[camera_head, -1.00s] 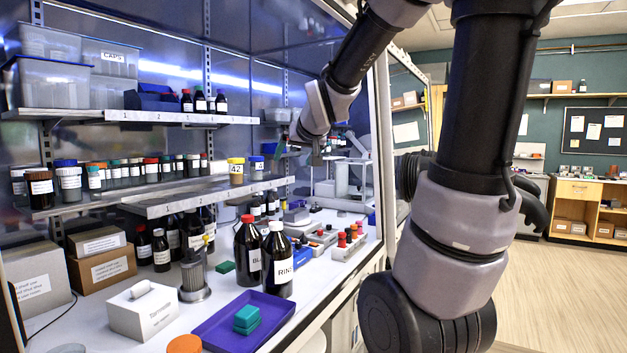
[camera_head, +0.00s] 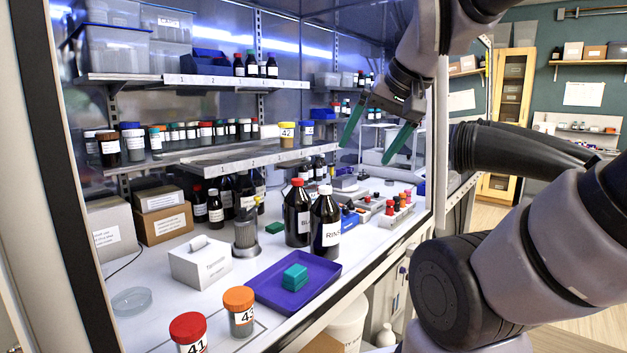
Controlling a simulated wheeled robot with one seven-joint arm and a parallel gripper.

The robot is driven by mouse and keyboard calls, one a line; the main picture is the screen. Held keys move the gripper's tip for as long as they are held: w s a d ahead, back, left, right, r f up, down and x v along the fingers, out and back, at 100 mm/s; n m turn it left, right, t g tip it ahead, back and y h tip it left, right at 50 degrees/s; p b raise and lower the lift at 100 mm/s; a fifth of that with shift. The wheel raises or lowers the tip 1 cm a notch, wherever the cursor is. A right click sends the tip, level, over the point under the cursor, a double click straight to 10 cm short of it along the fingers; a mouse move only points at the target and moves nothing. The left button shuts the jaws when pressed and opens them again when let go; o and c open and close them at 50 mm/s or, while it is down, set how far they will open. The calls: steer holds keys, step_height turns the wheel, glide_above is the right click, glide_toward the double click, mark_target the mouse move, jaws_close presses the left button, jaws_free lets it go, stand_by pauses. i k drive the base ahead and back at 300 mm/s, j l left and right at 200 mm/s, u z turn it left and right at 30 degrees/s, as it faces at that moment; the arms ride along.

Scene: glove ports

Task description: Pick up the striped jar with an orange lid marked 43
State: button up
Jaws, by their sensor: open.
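The jar with an orange lid (camera_head: 240,316) stands upright at the front of the white work surface. Its label reads 43, and its body looks greyish; stripes are hard to make out. My gripper (camera_head: 364,155) is open and empty, with two green fingers pointing down and left. It is high up at the right side of the cabinet opening, well above and behind the jar, and apart from it.
A red-lidded jar marked 41 (camera_head: 190,334) stands close to the left. A purple tray (camera_head: 262,290) with green blocks lies just behind right. A white box (camera_head: 200,264), dark bottles (camera_head: 326,222) and a shelf (camera_head: 225,157) with a yellow-lidded jar 42 (camera_head: 287,135) stand farther back.

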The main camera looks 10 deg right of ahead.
mark_target(238, 300)
steer(key=k+z, duration=0.15)
steer(key=k, duration=0.2)
steer(key=k+j+z, duration=0.4)
steer(key=k+j, duration=0.3)
